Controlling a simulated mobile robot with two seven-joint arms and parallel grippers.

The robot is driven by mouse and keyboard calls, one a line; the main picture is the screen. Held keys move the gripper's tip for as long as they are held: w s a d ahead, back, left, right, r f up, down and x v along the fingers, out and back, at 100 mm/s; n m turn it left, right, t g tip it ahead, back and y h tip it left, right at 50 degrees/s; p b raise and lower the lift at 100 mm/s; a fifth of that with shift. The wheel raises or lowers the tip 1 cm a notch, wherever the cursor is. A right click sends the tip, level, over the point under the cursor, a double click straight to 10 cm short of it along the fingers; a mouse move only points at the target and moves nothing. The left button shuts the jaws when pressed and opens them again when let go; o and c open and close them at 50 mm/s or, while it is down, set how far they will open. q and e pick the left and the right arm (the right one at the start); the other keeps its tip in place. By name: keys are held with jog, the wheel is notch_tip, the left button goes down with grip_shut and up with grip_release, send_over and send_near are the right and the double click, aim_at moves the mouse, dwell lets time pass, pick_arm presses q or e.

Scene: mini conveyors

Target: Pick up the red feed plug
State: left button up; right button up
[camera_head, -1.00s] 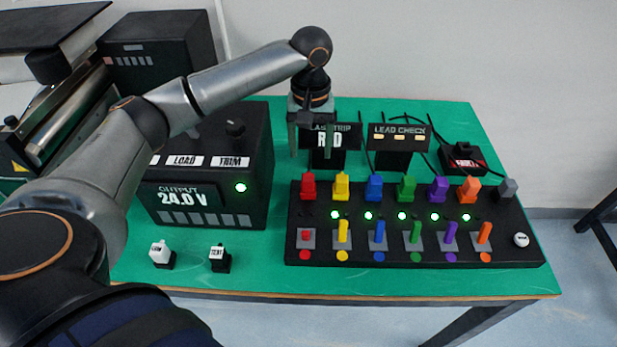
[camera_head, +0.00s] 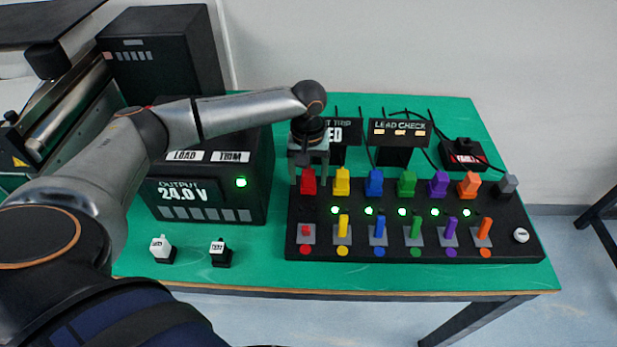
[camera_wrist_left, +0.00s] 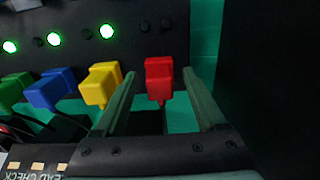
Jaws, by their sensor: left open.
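The red feed plug (camera_head: 308,182) stands in the back row of the black panel, at its left end. It also shows in the left wrist view (camera_wrist_left: 159,78), between and just beyond my two fingers. My left gripper (camera_head: 309,176) is open, pointing down around the plug's position; in the left wrist view (camera_wrist_left: 158,92) one finger lies to each side of the red plug, with gaps. The yellow plug (camera_wrist_left: 103,84) is close beside one finger. My right gripper is not in view.
The black panel (camera_head: 400,253) carries several coloured plugs, switches and green lights. The power supply (camera_head: 215,214) stands to its left. Behind are a lead check sign (camera_head: 398,131) and a small black box (camera_head: 462,152). Two small black-and-white blocks (camera_head: 161,249) (camera_head: 219,252) stand at the front left.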

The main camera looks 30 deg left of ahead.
pick_arm(q)
jog(key=shift+c, duration=0.4)
grip_shut()
jog(key=shift+r, duration=0.2)
